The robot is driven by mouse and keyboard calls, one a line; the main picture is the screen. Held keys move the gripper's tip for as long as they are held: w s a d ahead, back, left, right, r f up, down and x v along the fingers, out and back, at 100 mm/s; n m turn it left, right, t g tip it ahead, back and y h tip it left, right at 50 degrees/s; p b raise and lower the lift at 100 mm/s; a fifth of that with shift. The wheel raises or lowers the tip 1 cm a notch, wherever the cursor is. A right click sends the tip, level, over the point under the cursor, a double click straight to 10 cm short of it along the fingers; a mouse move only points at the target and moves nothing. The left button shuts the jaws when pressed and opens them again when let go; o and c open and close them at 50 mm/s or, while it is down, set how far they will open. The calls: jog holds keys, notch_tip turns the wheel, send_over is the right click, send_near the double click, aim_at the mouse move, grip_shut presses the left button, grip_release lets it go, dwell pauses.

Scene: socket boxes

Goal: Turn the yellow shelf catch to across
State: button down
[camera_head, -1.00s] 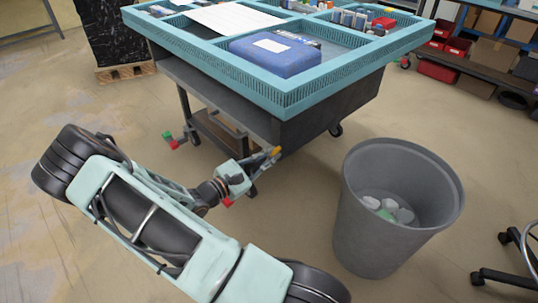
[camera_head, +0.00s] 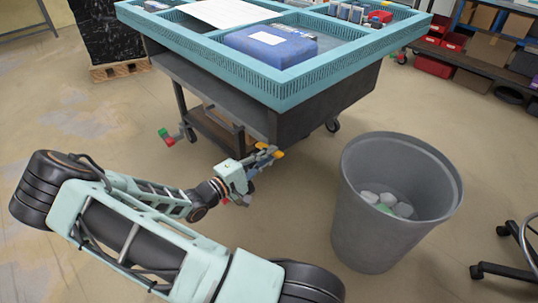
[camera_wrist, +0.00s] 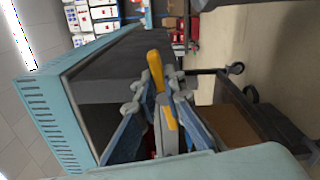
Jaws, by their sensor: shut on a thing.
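The yellow shelf catch (camera_wrist: 156,76) is a long yellow lever in the wrist view, standing almost upright in the picture and tilted slightly. It sits between the fingers of my gripper (camera_wrist: 158,97), which is shut on it, and its upper end sticks out past the fingertips. In the head view, the yellow catch (camera_head: 278,154) is a small spot at my gripper (camera_head: 266,154), just below the near corner of the dark cabinet under the teal tray table. The catch's mount is hidden behind the fingers.
The teal tray table (camera_head: 285,93) stands above my gripper, with a blue box (camera_head: 270,47) in its tray. A grey bin (camera_head: 365,225) holding pale objects stands to the right. A dark shelf cart (camera_head: 215,130) is below the table. Floor is open at left.

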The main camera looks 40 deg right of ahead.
jog(key=shift+a+f+m, duration=0.1)
jog(key=shift+f+m, duration=0.15)
jog(key=shift+m, duration=0.85)
jog(key=c, duration=2)
grip_release()
jog(key=a, duration=0.8)
jog(key=s+a, duration=0.1)
jog(key=a, duration=0.3)
